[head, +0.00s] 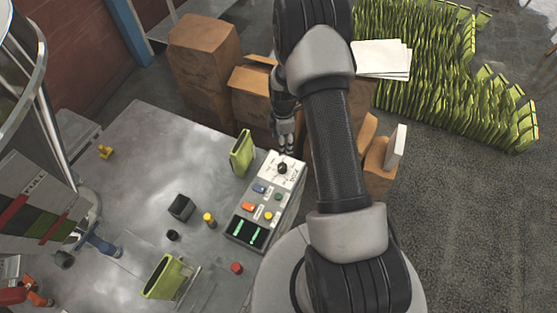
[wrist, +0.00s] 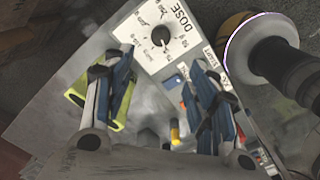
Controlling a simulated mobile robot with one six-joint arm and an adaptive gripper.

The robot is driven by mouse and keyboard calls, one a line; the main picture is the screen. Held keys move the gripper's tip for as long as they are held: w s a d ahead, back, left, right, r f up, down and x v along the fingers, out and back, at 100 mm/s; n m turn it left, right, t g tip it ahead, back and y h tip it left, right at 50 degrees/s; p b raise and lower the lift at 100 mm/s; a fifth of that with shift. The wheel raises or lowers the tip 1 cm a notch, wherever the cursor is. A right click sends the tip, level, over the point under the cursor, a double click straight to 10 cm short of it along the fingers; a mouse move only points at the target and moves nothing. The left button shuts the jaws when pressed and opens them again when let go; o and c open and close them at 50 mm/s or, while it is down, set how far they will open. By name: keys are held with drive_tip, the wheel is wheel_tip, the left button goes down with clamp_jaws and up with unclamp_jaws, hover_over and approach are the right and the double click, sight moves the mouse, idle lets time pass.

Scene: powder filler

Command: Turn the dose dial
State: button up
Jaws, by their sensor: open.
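The dose dial is a round black knob (head: 282,168) on a white plate at the far end of the control panel (head: 253,192). In the wrist view the dial (wrist: 160,36) sits on the plate marked DOSE, with a scale around it. My gripper (head: 286,148) is at the far end of the panel, close to the dial. In the wrist view my gripper (wrist: 160,68) is open and empty. The dial appears beyond the fingertips, between their lines, and is not gripped. I cannot tell the exact gap to it.
Green pouches stand beside the panel (head: 242,153) and at the table's front (head: 165,277). A black box (head: 181,208), yellow-topped piece (head: 209,219) and red button (head: 236,268) are on the metal table (head: 130,170). Cardboard boxes (head: 203,65) stand behind.

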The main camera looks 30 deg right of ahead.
sight(282, 166)
wheel_tip(282, 166, down, 17)
drive_tip(key=b, duration=0.3)
drive_tip(key=shift+f, duration=0.2)
drive_tip(key=shift+c, duration=0.5)
drive_tip(key=c, duration=1)
